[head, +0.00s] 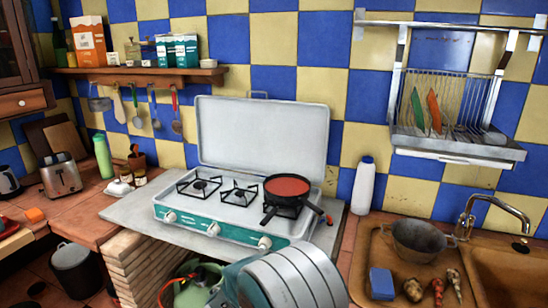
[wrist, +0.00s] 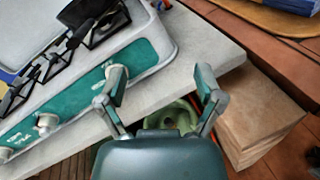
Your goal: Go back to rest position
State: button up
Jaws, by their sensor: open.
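My gripper (wrist: 160,80) is open and empty in the wrist view, its two fingers spread in front of the grey counter slab (wrist: 200,62) and the camping stove (wrist: 150,50). In the head view, my arm rises at the bottom centre, in front of the stove, and the gripper's fingers are not visible there. The stove (head: 225,230) stands on the slab with its lid up.
A white bottle (head: 363,187) stands right of the stove. A grey pot (head: 420,240), a blue sponge (head: 381,284) and vegetables are near the sink (head: 505,270). A toaster (head: 62,177) and green bottle (head: 103,157) stand left. A green gas cylinder (head: 192,288) is below the slab.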

jog(key=s+d+r+m+g, duration=0.45)
jog(key=s+d+m, duration=0.2)
jog(key=d, duration=0.25)
jog(key=s+d+r+m+g, duration=0.4)
jog(key=s+d+r+m, duration=0.15)
jog(key=s+d, duration=0.2)
jog(key=s+r+m+y, duration=0.3)
jog(key=s+m+y, duration=0.6)
jog(key=s, duration=1)
jog(key=m, duration=0.3)
jog(key=shift+a+r+m+y, duration=0.15)
jog(key=shift+m+y, duration=0.15)
jog(key=shift+w, duration=0.1)
jog(key=shift+c, duration=0.3)
